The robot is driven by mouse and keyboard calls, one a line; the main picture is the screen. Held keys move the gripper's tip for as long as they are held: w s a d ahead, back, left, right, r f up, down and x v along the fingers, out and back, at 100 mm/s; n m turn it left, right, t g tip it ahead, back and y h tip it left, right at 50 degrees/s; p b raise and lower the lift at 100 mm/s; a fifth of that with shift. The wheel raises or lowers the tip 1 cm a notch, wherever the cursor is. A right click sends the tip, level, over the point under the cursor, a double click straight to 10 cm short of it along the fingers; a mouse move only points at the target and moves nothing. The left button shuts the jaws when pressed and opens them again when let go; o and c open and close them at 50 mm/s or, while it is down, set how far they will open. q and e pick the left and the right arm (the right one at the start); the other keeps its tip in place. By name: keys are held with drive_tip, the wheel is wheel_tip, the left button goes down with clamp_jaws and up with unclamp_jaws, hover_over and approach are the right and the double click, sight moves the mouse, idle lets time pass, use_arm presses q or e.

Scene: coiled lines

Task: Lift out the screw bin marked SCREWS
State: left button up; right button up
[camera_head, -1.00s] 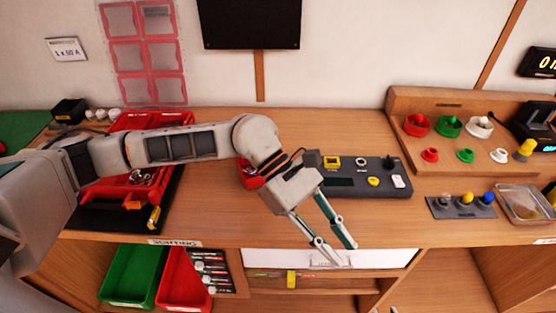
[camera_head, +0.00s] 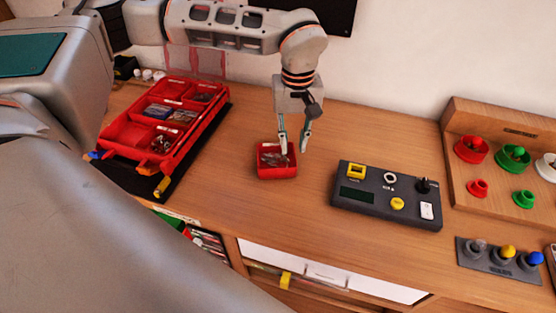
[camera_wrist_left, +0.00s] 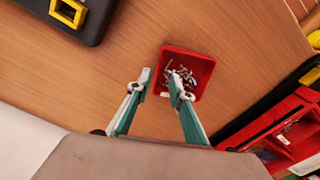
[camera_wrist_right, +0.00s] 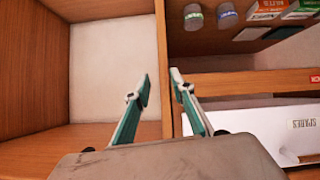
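A small red bin (camera_head: 278,172) holding silvery screws stands on the wooden bench, apart from the big red organizer. It also shows in the left wrist view (camera_wrist_left: 205,67); no SCREWS label is readable on it. My left gripper (camera_head: 294,146) is open at the bin, pointing down. In the left wrist view (camera_wrist_left: 160,86) one fingertip overlaps the bin's near corner and the other is outside its left wall. I cannot tell whether they touch. My right gripper (camera_wrist_right: 158,86) is open and empty, in front of the open compartments below the bench, and is outside the head view.
The red organizer (camera_head: 183,98) with several compartments lies on a black mat left of the bin. A dark control box (camera_head: 362,211) stands to the right, with a wooden stand (camera_head: 464,185) of coloured pieces beyond. Bare bench lies between bin and control box. A white drawer front (camera_wrist_right: 290,128) is below.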

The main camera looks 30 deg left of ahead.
sight(295, 155)
use_arm(q)
drive_tip(key=f, duration=0.5)
drive_tip(key=shift+w+d+f, duration=0.1)
drive_tip(key=shift+w+d, duration=0.05)
drive_tip(key=shift+w, duration=0.15)
clamp_jaws()
